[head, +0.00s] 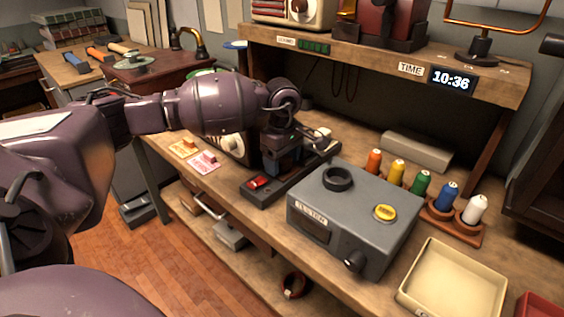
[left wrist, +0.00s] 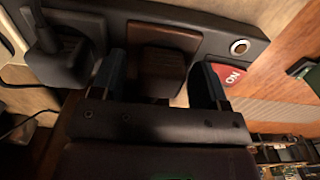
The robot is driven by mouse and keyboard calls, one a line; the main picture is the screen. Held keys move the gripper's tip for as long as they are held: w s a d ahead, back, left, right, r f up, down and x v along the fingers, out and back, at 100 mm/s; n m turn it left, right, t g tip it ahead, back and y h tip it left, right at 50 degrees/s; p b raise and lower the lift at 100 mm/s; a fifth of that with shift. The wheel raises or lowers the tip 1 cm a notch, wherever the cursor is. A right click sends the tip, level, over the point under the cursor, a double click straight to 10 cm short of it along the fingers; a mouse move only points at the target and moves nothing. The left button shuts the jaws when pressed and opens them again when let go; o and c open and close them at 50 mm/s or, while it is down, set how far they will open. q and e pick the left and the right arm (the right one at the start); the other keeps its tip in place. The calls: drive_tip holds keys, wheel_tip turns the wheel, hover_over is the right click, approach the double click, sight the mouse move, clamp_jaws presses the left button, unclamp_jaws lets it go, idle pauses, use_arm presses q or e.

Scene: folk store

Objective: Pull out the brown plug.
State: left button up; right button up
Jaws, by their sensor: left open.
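The brown plug (left wrist: 160,62) sits in the dark power strip (left wrist: 215,22) in the left wrist view. My left gripper (left wrist: 160,82) is open, with one finger on each side of the brown plug and a visible gap to it. A black plug (left wrist: 58,60) with a cord sits in the strip to the left. In the head view my left gripper (head: 284,158) is over the power strip (head: 290,185) and hides the brown plug. The strip's red switch (head: 258,183) is at its near end. My right gripper is not in view.
A grey tester box (head: 350,215) stands close to the right of the strip. Thread spools (head: 420,183) and a cream tray (head: 455,285) are further right. Pink and yellow note pads (head: 205,161) lie to the left. A shelf (head: 400,62) overhangs the bench behind.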

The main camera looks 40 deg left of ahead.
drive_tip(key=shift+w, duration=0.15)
use_arm(q)
drive_tip(key=shift+c, duration=0.5)
drive_tip(key=c, duration=1.1)
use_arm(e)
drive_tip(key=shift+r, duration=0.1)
use_arm(q)
drive_tip(key=shift+r, duration=0.2)
